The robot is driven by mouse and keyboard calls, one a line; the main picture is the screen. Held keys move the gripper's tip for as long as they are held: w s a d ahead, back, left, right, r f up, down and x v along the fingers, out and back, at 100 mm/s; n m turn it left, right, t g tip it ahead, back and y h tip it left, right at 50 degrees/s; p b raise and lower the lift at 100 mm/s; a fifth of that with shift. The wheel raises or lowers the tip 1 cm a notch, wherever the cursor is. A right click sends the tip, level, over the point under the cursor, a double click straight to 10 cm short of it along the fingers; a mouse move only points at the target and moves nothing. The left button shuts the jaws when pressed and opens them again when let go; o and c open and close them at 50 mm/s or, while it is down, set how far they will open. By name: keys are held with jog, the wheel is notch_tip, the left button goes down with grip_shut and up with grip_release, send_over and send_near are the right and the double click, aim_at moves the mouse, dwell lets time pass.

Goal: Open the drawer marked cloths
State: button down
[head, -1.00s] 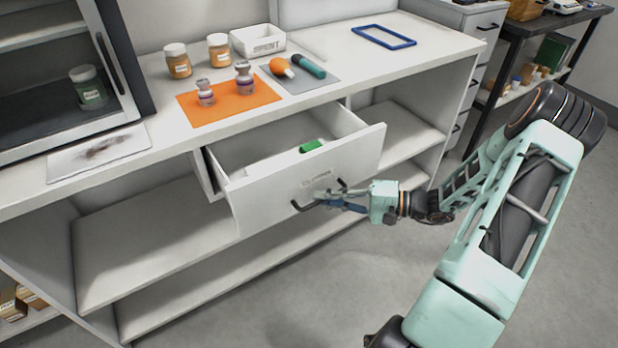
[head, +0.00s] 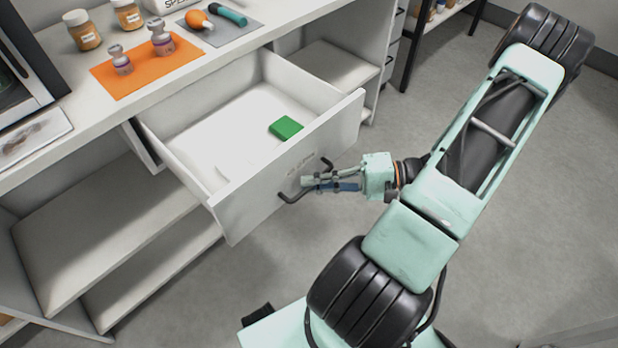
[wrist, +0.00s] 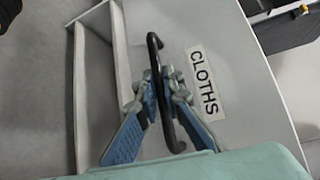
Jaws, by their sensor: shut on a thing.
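The white drawer (head: 265,178) stands pulled well out from under the counter in the head view. In the wrist view its front (wrist: 235,50) carries a label reading CLOTHS (wrist: 204,82). Its black bar handle (wrist: 156,60) shows there, and also in the head view (head: 290,197). My gripper (head: 308,183) is shut on the handle, with one blue-padded finger on each side of the bar in the wrist view (wrist: 163,95). A green block (head: 286,128) lies inside the drawer, near its front.
An orange mat (head: 146,66) with two small vials and a grey mat (head: 212,27) with tools lie on the counter, beside two jars. Open shelves (head: 100,235) are below the counter.

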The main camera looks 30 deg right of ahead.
jog(key=c, duration=2.1)
grip_release()
jog(key=v, duration=1.2)
